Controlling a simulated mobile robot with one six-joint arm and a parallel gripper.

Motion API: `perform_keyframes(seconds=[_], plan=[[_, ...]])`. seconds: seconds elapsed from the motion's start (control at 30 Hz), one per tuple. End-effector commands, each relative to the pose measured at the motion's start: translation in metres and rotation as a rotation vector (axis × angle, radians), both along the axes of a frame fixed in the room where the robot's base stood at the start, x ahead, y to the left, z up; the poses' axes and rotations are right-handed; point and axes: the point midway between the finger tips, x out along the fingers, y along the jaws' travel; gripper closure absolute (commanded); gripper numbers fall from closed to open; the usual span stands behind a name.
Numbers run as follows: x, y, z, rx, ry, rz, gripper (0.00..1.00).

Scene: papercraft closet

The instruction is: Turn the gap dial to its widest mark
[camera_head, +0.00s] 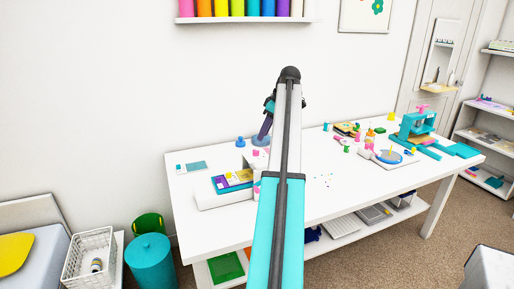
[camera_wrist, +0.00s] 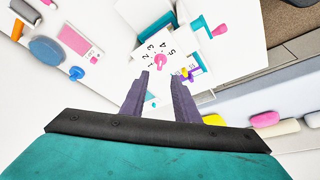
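The gap dial (camera_wrist: 161,62) is a pink knob on a white panel in the wrist view, ringed by the printed numbers 1 to 5. I cannot tell which number it points to. My gripper (camera_wrist: 161,76) is open, its two dark purple fingers spread with an empty space between them. In the picture the fingertips lie just below the dial, one to each side; whether they touch the panel is unclear. In the head view my arm covers part of the white table, and I cannot make out the dial for certain.
In the wrist view a pink-handled teal crank (camera_wrist: 210,26) is right of the dial. The white table (camera_head: 330,212) also bears a purple-and-yellow tray (camera_head: 232,180) left of my arm and a teal press (camera_head: 418,124) at the far right.

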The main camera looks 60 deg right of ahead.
Motion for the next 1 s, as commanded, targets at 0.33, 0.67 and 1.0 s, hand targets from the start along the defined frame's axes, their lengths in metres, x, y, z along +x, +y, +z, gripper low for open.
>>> perform_keyframes(seconds=[0.33, 0.67, 1.0], plan=[[0.018, 0.004, -0.047, 0.001, 0.001, -0.001, 0.72], [0.029, 0.005, -0.073, 0.0, 0.001, -0.001, 0.72], [0.029, 0.004, -0.074, 0.0, 0.0, -0.002, 0.72]])
